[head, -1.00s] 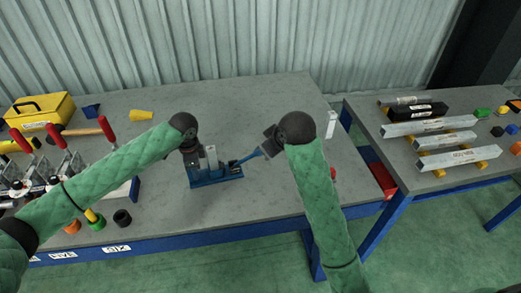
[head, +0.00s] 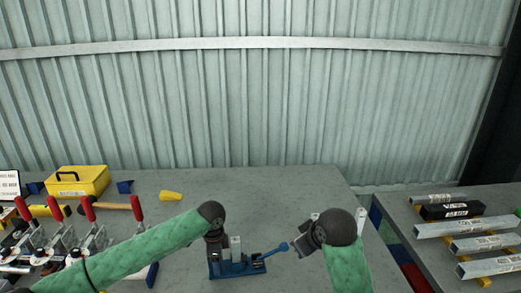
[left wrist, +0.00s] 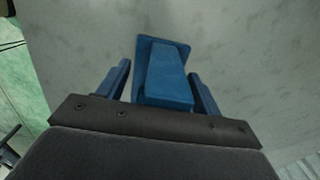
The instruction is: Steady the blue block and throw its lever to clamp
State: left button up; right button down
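The blue block (head: 238,268) sits on the grey bench, a low base with pale upright parts. Its blue lever (head: 272,251) slants up to the right and ends in a round knob. My left gripper (head: 215,242) is over the block's left end. In the left wrist view its blue fingers (left wrist: 163,85) stand either side of a blue upright part (left wrist: 167,92), with a visible gap on the left side, so it looks open. My right gripper (head: 298,241) is just right of the knob, seemingly apart from it; its finger opening is unclear.
Red-handled toggle clamps (head: 88,215) and a yellow toolbox (head: 78,181) stand at the left. A yellow piece (head: 171,196) lies behind the block. A second table with metal bars (head: 460,228) is at the right.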

pick_arm(q)
jog(key=shift+r, duration=0.1)
notch_tip(320, 180, up, 8)
jog(key=p, duration=0.7)
dwell(0.3)
jog(key=o, duration=0.6)
jog(key=shift+c, duration=0.2)
notch_tip(320, 180, up, 12)
